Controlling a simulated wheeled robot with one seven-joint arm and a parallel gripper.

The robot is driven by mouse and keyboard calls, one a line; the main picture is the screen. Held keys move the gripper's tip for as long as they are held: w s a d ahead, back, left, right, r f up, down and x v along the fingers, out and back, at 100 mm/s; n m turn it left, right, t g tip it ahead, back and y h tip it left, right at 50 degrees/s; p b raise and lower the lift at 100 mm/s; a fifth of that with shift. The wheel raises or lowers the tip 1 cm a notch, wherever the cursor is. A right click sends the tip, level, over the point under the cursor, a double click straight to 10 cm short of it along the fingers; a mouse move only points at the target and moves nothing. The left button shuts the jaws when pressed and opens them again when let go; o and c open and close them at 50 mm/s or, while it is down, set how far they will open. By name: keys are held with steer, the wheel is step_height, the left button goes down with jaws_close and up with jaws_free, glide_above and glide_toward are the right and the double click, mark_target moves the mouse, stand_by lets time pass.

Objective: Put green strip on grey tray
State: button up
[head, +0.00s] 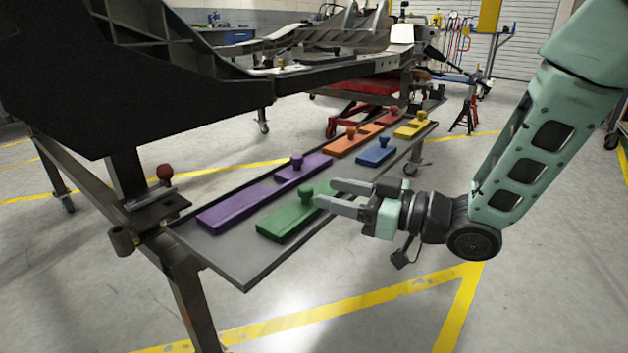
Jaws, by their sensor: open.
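The green strip (284,222) is a flat bar with a round knob (305,195) on its right part. It lies on the near part of the grey tray (247,265), in front of the purple strip (238,204). My gripper (325,196) is open and points left. Its fingertips are at the green strip's knob in the picture. I cannot tell whether the fingers are around the knob or only in front of it.
Orange (353,141), blue (377,154), red (390,117) and yellow (411,129) strips with knobs lie farther back on the tray. A dark chassis (190,85) overhangs the tray's left side. Floor at the front right is clear.

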steer(key=s+d+f+m+g+h+p, duration=0.1)
steer(key=s+d+f+m+h, duration=0.3)
steer(key=h, duration=0.6)
steer(key=s+d+g+h, duration=0.2)
steer(key=s+g, duration=0.1)
steer(key=s, duration=0.7)
steer(key=s+d+m+g+h, duration=0.1)
steer(key=s+d+g+h, duration=0.1)
steer(key=s, duration=0.8)
steer(key=shift+s+d+f+g+h, duration=0.15)
steer(key=shift+s+d+g+h, duration=0.25)
steer(key=shift+g+h, duration=0.5)
steer(key=shift+w, duration=0.1)
step_height(320, 180, up, 46)
steer(key=p, duration=4.5)
steer(key=shift+f+p, duration=0.25)
steer(key=shift+p, duration=0.1)
